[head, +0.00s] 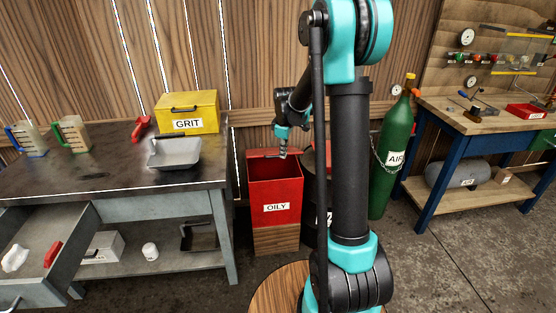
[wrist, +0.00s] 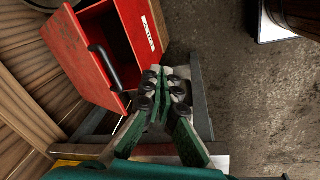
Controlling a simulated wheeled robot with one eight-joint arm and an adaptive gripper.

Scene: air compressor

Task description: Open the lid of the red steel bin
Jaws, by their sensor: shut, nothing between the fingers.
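My gripper (head: 283,154) hangs over the bin's opening in the head view. In the wrist view its fingers (wrist: 165,78) are shut and empty, apart from the handle.
A grey workbench (head: 100,180) with an open drawer (head: 45,255) stands left, holding a yellow GRIT box (head: 188,112) and a grey tray (head: 174,153). A wooden round top (head: 275,290) is in front.

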